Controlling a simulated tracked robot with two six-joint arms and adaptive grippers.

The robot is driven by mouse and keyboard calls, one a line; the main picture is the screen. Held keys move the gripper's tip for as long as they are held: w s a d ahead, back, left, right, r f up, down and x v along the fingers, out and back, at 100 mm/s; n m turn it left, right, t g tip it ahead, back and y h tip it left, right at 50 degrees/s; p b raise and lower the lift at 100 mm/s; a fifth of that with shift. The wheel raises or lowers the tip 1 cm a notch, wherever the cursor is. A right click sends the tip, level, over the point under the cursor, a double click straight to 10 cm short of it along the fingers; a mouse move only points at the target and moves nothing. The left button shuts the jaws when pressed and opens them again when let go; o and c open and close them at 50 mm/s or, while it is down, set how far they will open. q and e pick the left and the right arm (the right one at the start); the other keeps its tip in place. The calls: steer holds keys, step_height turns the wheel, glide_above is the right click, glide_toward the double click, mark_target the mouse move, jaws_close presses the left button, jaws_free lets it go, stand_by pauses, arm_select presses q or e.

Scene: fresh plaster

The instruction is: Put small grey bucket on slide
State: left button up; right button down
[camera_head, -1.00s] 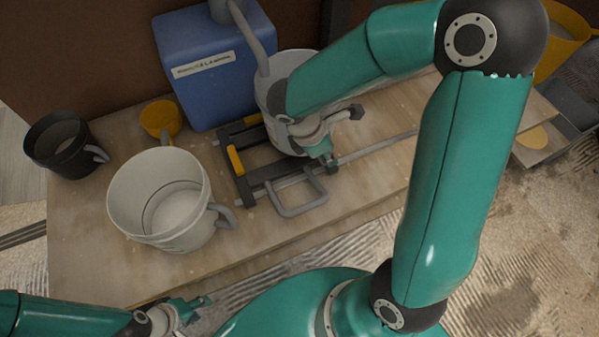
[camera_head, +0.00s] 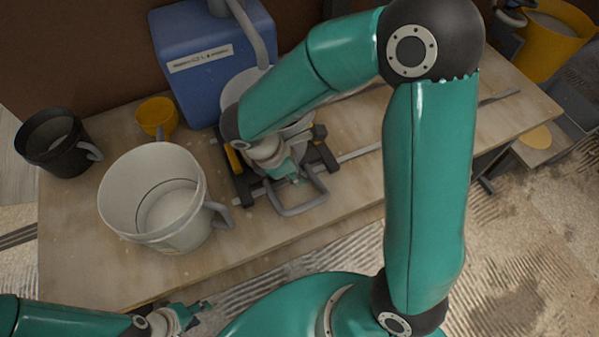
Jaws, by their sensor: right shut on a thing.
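The small grey bucket (camera_head: 238,88) is in front of the blue container, mostly hidden behind my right forearm and wrist. My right gripper (camera_head: 290,172) is shut on the small grey bucket at its near side. The slide (camera_head: 327,157) is a dark frame with yellow parts and a grey loop handle, on rails along the bench. The bucket and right gripper are over the slide; whether the bucket's base touches it is hidden. My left gripper (camera_head: 188,313) is low at the bench's front edge, away from the bucket; its finger opening is unclear.
A large pale bucket (camera_head: 160,245) stands left of the slide on the wooden bench (camera_head: 75,245). A black bucket (camera_head: 55,145), a small yellow cup (camera_head: 157,116) and the blue container (camera_head: 210,85) are behind. A yellow bucket (camera_head: 550,45) is at far right.

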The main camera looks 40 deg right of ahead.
steer(key=c, duration=1.1)
jaws_free()
steer(key=shift+c, duration=0.2)
steer(key=p+v, duration=0.2)
steer(key=v, duration=1)
steer(key=shift+p, duration=0.3)
